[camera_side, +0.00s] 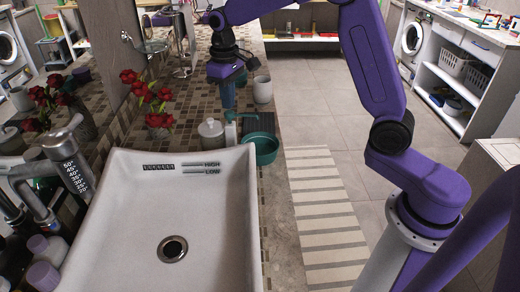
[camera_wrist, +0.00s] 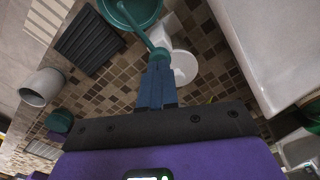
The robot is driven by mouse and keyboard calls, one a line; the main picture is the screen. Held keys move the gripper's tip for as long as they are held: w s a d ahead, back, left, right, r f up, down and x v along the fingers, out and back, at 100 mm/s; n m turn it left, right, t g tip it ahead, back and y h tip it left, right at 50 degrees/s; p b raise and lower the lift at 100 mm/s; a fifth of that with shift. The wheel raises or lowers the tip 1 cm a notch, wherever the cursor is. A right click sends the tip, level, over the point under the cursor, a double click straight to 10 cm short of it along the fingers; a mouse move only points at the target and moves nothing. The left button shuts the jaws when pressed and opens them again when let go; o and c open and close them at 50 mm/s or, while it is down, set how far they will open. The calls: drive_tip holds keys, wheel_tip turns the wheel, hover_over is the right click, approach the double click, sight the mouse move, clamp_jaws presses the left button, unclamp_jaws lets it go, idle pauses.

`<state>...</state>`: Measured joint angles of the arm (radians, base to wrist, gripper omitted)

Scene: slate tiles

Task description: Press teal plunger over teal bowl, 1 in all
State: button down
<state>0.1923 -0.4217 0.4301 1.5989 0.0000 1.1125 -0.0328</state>
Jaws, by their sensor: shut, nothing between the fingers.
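The teal plunger (camera_side: 232,115) is a pump head with a thin spout, on a pale bottle (camera_side: 231,134) beside the sink. Its spout reaches out over the teal bowl (camera_side: 262,152). In the wrist view the plunger (camera_wrist: 160,54) shows at my fingertips, and the bowl (camera_wrist: 145,12) is cut by the top edge. My gripper (camera_side: 228,106) points down, shut and empty, right above the plunger head. In the wrist view its blue fingers (camera_wrist: 158,66) overlap the head, so I cannot tell whether they touch it. The bottle is partly hidden behind the sink rim.
A white lidded jar (camera_side: 211,134) stands close left of the bottle. A dark ridged tray (camera_wrist: 88,40) lies behind the bowl, and a pale cup (camera_side: 262,90) stands farther back. The white sink (camera_side: 120,230) fills the front. Red flowers (camera_side: 155,100) stand at the left.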

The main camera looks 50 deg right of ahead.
drive_tip(key=shift+f, duration=0.3)
drive_tip(key=shift+f, duration=1.15)
drive_tip(key=shift+r, duration=1.5)
wheel_tip(320, 180, up, 6)
idle(0.3)
